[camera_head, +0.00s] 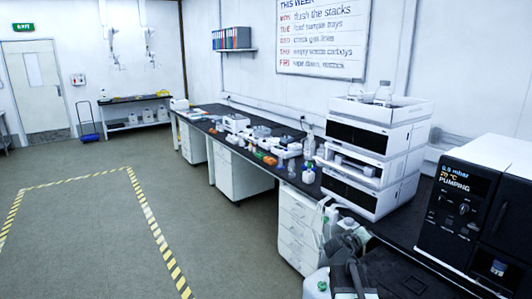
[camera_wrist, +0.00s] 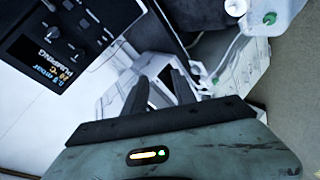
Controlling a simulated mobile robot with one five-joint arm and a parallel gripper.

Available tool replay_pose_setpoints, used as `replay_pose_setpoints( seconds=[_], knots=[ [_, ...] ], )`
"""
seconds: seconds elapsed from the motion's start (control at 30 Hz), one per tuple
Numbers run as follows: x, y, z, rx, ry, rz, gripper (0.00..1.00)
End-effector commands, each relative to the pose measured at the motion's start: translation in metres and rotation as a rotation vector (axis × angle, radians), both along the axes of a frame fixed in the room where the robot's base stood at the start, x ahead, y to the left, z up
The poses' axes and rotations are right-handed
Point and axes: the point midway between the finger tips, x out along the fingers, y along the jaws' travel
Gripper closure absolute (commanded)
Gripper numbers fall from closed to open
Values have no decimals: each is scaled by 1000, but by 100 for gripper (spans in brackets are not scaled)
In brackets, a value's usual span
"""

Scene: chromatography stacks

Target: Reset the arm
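My gripper (camera_wrist: 159,85) shows in the wrist view with its two dark fingers apart and nothing between them. Beyond the fingers lie the white stack modules, seen tilted. In the head view my grey arm (camera_head: 346,262) is at the bottom, in front of the dark bench. It is bent close to the bench's front edge, and I cannot make out the fingers there.
A stack of white instruments (camera_head: 397,138) stands on the bench, with a black pumping unit (camera_head: 467,203) to its right. White jugs stand near my arm; one shows in the wrist view (camera_wrist: 284,12). Bottles and small items crowd the bench (camera_head: 221,137). Striped-bordered floor (camera_head: 85,235) is clear.

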Motion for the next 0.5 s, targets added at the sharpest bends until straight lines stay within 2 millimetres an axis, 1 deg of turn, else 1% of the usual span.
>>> replay_pose_setpoints(
  seconds=[0.03,0.07,0.1,0.17,0.2,0.27,0.3,0.33,0.4,0.5],
  knots=[
    [-20,36,-13,123,42,-23,67],
    [-32,55,-27,201,77,-42,67],
    [-49,80,-45,304,129,-67,67],
    [-78,116,-70,449,219,-104,67],
    [-98,137,-85,539,283,-129,67],
    [-128,164,-103,663,381,-165,67],
    [-147,179,-112,738,445,-187,67],
    [-160,190,-116,785,490,-202,67],
    [-183,210,-122,868,578,-223,67],
    [-201,224,-123,924,664,-244,67]
  ],
)
